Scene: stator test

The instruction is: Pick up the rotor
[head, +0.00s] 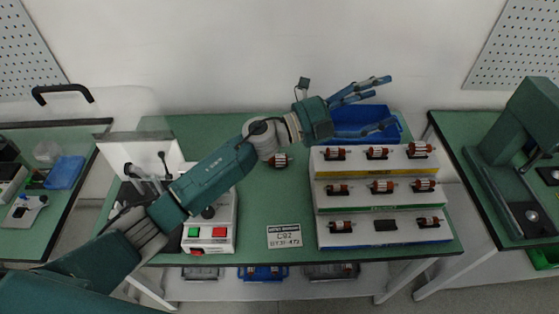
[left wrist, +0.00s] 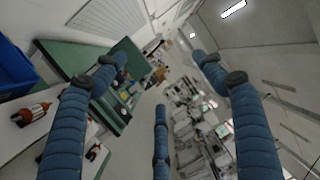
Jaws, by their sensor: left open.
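Several rotors with copper-red bodies and dark ends rest on a white three-tier rack (head: 370,204) right of centre in the head view, such as a top-row rotor (head: 377,153). My right gripper is not in view.
A blue bin (head: 352,122) stands behind the rack, under my left fingers. A tester with red and green buttons (head: 208,242) and a label plate (head: 284,237) are on the green table. Side tables (head: 461,150) stand beyond gaps.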

